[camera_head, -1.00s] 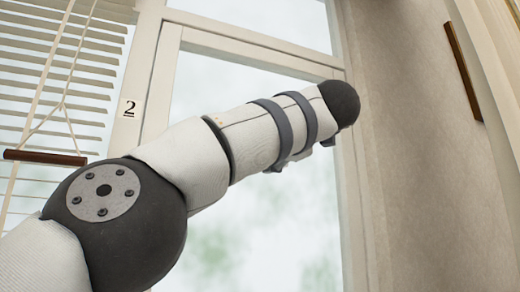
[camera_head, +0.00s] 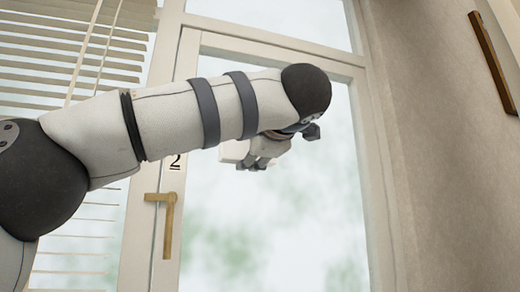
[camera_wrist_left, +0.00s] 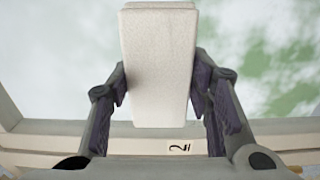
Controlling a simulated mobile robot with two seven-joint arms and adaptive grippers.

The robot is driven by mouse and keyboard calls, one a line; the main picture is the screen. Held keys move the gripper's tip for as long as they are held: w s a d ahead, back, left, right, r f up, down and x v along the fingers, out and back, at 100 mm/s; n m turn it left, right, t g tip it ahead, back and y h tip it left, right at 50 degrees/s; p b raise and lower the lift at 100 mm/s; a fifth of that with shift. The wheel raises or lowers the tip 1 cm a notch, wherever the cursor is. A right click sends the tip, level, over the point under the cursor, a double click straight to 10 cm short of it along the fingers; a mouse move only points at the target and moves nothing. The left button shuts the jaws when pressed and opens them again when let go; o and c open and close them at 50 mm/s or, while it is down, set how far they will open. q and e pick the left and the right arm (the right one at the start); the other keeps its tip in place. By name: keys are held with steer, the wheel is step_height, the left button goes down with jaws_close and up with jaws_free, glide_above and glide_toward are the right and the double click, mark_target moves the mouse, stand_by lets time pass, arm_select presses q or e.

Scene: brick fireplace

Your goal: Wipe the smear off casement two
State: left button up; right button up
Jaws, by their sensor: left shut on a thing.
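The casement marked 2 is a tall pane (camera_head: 310,215) in a pale frame, with its "2" label (camera_head: 175,161) on the left stile. The label also shows in the left wrist view (camera_wrist_left: 180,147). My left gripper (camera_head: 265,152) is in front of the upper part of this pane, partly behind my own arm. It is shut on a white block (camera_wrist_left: 158,65), gripped by its two sides. The block's edge shows in the head view (camera_head: 234,151); I cannot tell whether it touches the glass. No smear stands out clearly from the blurred green seen through the pane. My right gripper is out of view.
A brass handle (camera_head: 167,225) sticks out from the stile below the label. Slatted blinds (camera_head: 70,60) with cords hang at the left. A plain wall (camera_head: 440,150) with a dark wooden strip (camera_head: 493,60) is at the right. The lower pane is unobstructed.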

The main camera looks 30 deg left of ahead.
mark_target(237, 147)
arm_select(q)
steer(key=shift+s+a, duration=0.95)
steer(key=shift+s, duration=0.1)
steer(key=shift+v, duration=3)
steer(key=v, duration=0.3)
steer(key=shift+w, duration=0.1)
